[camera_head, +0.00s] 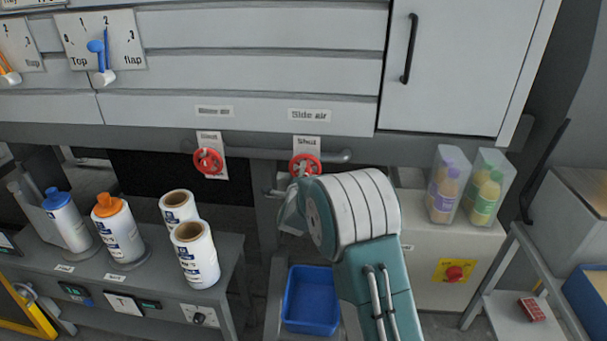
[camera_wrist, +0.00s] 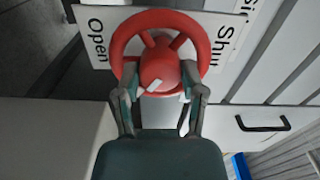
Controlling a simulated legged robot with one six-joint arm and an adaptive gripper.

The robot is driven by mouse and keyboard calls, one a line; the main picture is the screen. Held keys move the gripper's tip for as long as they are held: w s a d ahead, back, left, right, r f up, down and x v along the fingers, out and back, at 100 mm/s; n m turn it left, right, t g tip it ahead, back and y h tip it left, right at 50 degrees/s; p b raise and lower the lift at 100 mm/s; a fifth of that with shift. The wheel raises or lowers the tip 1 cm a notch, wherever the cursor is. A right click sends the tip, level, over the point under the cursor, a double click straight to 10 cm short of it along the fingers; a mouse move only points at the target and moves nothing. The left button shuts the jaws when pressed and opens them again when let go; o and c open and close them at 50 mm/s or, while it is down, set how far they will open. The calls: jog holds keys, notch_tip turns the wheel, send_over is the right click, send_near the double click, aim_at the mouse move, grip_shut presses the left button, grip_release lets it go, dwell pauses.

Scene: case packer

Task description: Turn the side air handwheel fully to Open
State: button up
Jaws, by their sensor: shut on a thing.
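The side air handwheel (camera_head: 305,160) is a red spoked wheel on the front of the machine, under the "Side air" label (camera_head: 310,115). A white plate (camera_head: 307,142) behind it reads "Shut" at the top. In the wrist view the handwheel (camera_wrist: 198,32) fills the top middle, with "Open" on the plate to its left and "Shut" to its right. A short white mark shows on its hub, pointing between the two words, toward the lower left. My gripper (camera_wrist: 159,78) is shut on the handwheel, one finger on each side of the hub. In the head view my arm hides its fingertips.
A second red handwheel (camera_head: 208,161) sits to the left. A grey pipe (camera_head: 255,153) runs behind both. Bottles and rolls stand on the left bench (camera_head: 150,275). A blue bin (camera_head: 312,300) is below my arm, and two clear bottle packs (camera_head: 447,185) are to the right.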

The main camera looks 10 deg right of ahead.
jog(key=m, duration=0.7)
jog(key=f+m, duration=0.1)
jog(key=m, duration=0.3)
jog(key=shift+s, duration=0.1)
jog(key=shift+m, duration=0.3)
dwell(0.3)
jog(key=o, duration=1)
jog(key=shift+o, duration=0.7)
jog(key=shift+r, duration=0.2)
jog(key=shift+r, duration=0.1)
